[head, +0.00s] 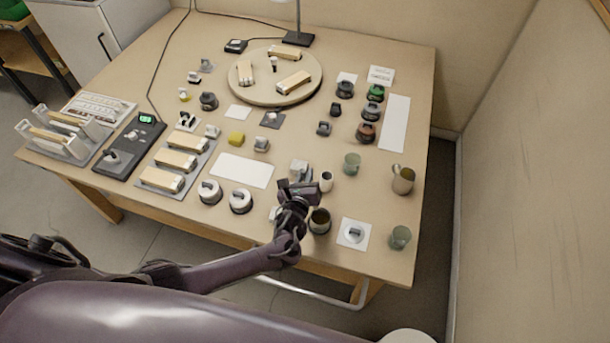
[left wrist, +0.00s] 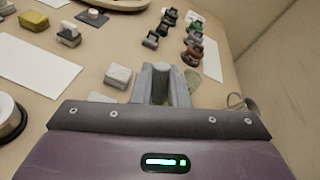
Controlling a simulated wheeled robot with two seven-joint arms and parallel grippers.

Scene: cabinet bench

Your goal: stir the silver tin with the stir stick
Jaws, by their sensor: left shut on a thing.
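My left gripper (head: 298,188) is over the front right of the bench, beside a small pale block (head: 300,169). A dark, open-topped round vessel (head: 320,221) stands just right of and in front of the gripper. It may be the silver tin, but its colour does not settle it. A small pale cylinder (head: 326,181) stands right of the fingers. My right gripper is out of view.
A green cup (head: 352,163), a brown mug (head: 403,180) and another green cup (head: 400,237) stand to the right. Two white-topped round pieces (head: 240,201) stand left. A bare white sheet (head: 242,170) lies behind them.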

